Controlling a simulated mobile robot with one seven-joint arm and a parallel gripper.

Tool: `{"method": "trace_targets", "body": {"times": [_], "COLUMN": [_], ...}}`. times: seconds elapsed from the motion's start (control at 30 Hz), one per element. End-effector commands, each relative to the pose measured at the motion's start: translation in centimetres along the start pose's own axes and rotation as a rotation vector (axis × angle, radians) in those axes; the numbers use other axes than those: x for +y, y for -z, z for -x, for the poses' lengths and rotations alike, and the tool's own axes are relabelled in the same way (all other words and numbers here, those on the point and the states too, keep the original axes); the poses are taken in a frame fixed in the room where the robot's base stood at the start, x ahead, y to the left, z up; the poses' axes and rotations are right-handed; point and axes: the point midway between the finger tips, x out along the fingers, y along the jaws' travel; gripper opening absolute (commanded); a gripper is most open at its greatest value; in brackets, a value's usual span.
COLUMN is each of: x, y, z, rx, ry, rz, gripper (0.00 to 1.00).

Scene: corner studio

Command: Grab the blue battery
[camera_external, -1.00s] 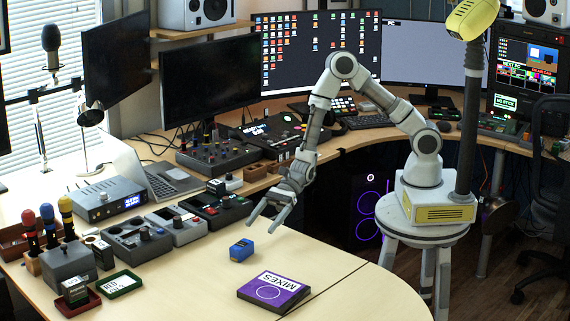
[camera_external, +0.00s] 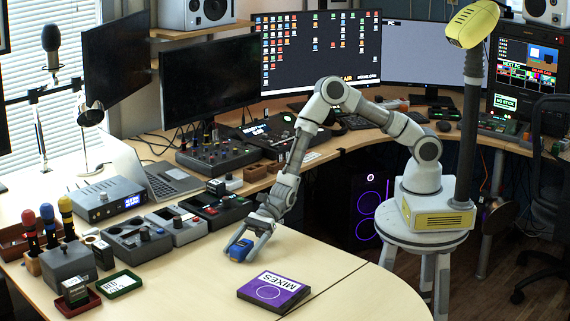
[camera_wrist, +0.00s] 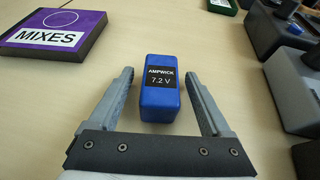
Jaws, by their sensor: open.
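The blue battery (camera_wrist: 158,98) stands on the light wood desk with a dark label reading "AMPWICK 7.2 V". It also shows in the external view (camera_external: 239,250), partly covered by my gripper. My gripper (camera_wrist: 158,75) is open, with one finger on each side of the battery in the wrist view. Gaps show between the battery and both fingers there. In the external view my gripper (camera_external: 245,240) is low over the desk, right at the battery.
A purple "MIXES" box (camera_external: 273,291) lies in front and to the right of the battery. Control boxes (camera_external: 217,209) stand behind it. Bare desk (camera_external: 190,280) surrounds the battery's front side.

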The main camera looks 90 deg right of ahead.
Motion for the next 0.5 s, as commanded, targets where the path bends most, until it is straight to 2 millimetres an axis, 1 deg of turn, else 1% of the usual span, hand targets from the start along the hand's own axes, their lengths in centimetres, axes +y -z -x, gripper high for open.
{"method": "trace_targets", "body": {"times": [0.1,0.27,0.3,0.47,0.5], "x": [0.01,0.02,0.02,0.02,0.02], "y": [-0.01,-0.01,-0.01,0.00,0.00], "z": [0.03,0.05,0.05,0.06,0.06], "rx": [0.000,0.000,0.000,0.000,0.000], "ry": [0.000,0.000,0.000,0.000,0.000], "rz": [0.000,0.000,0.000,0.000,0.000], "gripper": [0.82,0.54,0.47,0.18,0.10]}}
